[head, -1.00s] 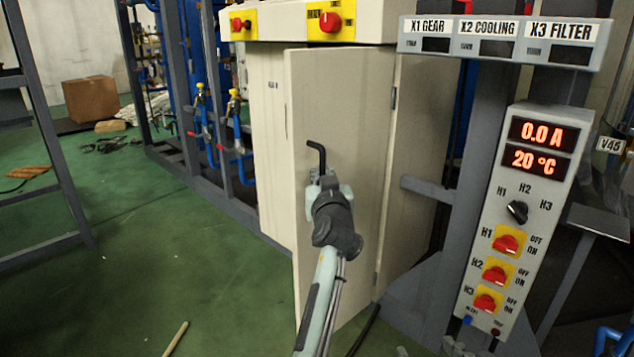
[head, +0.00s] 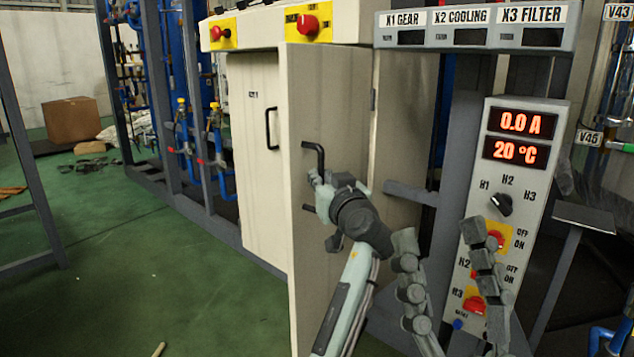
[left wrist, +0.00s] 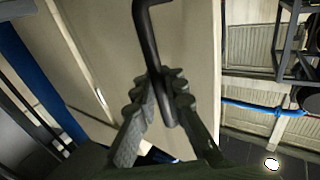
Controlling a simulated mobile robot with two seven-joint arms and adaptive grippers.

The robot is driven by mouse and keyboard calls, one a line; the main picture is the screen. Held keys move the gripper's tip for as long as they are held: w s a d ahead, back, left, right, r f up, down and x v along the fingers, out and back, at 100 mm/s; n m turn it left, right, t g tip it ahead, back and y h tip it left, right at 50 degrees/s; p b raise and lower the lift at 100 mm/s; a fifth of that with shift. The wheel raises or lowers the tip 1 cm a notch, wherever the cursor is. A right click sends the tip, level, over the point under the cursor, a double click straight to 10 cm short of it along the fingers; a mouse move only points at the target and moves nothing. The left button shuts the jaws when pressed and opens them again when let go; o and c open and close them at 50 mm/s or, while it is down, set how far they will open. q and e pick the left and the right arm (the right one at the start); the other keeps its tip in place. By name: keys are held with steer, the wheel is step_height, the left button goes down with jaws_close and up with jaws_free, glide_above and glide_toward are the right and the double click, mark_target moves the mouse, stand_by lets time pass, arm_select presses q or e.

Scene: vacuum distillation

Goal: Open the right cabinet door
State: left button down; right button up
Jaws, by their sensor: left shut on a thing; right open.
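The right cabinet door (head: 330,95) stands ajar, swung out from the beige cabinet (head: 400,130) in the head view. Its black handle (head: 313,148) is a bent bar, which also shows in the left wrist view (left wrist: 150,45). My left gripper (head: 320,188) is shut on this handle, with a finger on either side of the bar in the left wrist view (left wrist: 167,88). My right gripper (head: 438,235) is open and empty in front of the control panel, its two grey fingers spread apart.
The left cabinet door (head: 252,170) is shut, with its own black handle (head: 271,128). The control panel (head: 515,180) with red knobs stands close on the right, partly behind my right gripper.

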arm_select(q)
steer(key=shift+s+a+f, duration=0.1)
steer(key=shift+a+f, duration=0.1)
steer(key=shift+f, duration=0.05)
steer(key=c, duration=1.7)
jaws_free()
steer(key=shift+s+r, duration=0.1)
steer(key=shift+o, duration=0.6)
steer(key=shift+d+r, duration=0.1)
steer(key=v, duration=1.2)
